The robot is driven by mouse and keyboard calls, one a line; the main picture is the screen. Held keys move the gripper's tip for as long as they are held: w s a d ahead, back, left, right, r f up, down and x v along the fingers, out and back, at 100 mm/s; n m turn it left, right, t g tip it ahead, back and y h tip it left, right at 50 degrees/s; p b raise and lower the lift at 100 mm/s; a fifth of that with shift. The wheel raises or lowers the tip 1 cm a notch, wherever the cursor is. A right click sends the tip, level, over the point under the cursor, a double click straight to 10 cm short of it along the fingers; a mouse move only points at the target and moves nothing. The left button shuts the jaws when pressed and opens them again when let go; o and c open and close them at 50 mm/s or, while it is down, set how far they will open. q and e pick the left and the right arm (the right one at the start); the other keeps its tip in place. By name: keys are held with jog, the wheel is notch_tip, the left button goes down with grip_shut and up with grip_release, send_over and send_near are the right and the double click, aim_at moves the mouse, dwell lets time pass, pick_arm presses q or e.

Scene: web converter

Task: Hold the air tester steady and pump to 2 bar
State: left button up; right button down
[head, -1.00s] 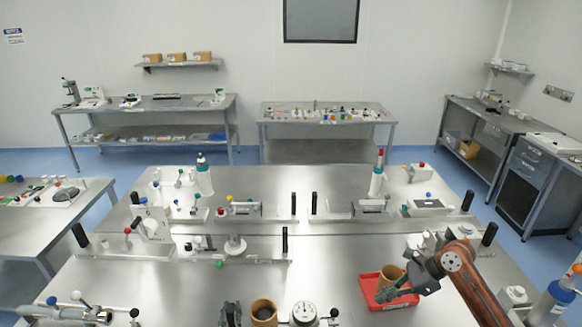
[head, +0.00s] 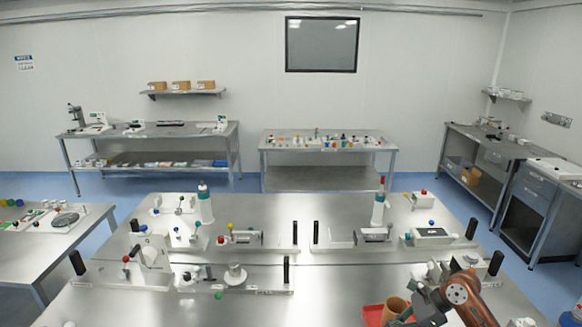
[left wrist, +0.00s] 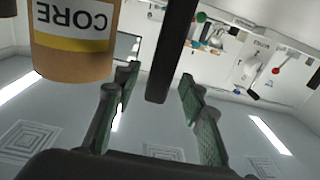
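The air tester cannot be made out in either current view; the near table edge is cut off in the head view. In the left wrist view my left gripper (left wrist: 155,110) has its two green-padded fingers apart. A black bar (left wrist: 172,45) runs down between them in the picture; I cannot tell what it belongs to. A tan core (left wrist: 75,60) with an upside-down CORE label is beside the fingers at the upper left. In the head view my right gripper (head: 405,314) is low at the right, largely cut off, by a brown cup-like core (head: 394,307).
A red tray (head: 372,316) lies under the brown core. The table's middle front is bare in view.

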pick_arm(q)
jog(key=s, duration=0.9)
jog(key=shift+s+d, duration=0.15)
jog(key=shift+d, duration=0.1)
